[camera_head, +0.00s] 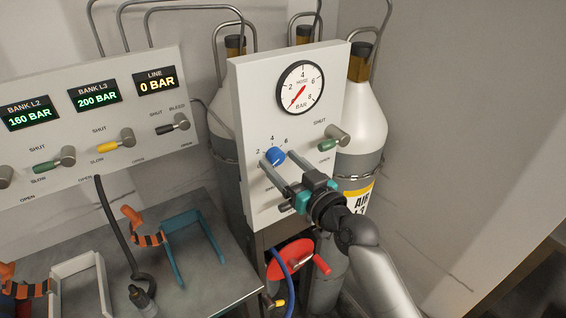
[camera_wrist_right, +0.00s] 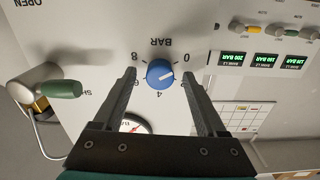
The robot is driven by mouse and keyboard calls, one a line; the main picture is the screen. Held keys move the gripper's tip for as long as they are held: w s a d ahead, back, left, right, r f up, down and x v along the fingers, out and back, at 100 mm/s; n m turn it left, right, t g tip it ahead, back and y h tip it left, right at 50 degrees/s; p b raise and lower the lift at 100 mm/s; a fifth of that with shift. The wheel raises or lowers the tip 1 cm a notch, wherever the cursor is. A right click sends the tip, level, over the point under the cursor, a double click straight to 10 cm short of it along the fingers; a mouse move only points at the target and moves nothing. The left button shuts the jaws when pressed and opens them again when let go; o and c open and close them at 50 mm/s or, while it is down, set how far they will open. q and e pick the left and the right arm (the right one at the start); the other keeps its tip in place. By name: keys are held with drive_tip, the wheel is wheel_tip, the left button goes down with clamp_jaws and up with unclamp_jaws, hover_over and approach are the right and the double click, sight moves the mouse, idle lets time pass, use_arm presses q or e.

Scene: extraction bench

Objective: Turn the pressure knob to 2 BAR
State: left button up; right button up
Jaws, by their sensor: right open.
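The blue pressure knob (camera_head: 274,156) is on the front of the pale panel (camera_head: 250,120), below a round gauge (camera_head: 300,87) whose red needle points to the lower left, near the low end. My right gripper (camera_head: 277,160) is open, with its fingers reaching to either side of the knob. In the right wrist view the knob (camera_wrist_right: 160,73) sits between the two spread fingers (camera_wrist_right: 160,72), with a gap on each side. Its scale appears upside down there; 0, 4 and 8 are readable, and a finger covers the 2 area. The pointer's exact setting is unclear.
A green-handled SHUT valve (camera_head: 332,138) is right of the knob. Left, a panel with valves has a LINE display (camera_head: 156,80) reading 0 BAR. Gas cylinders (camera_head: 362,115) stand behind. A red reel (camera_head: 290,260) is below. A bench (camera_head: 215,265) holds a teal bracket (camera_head: 178,262).

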clamp_jaws()
idle(0.7)
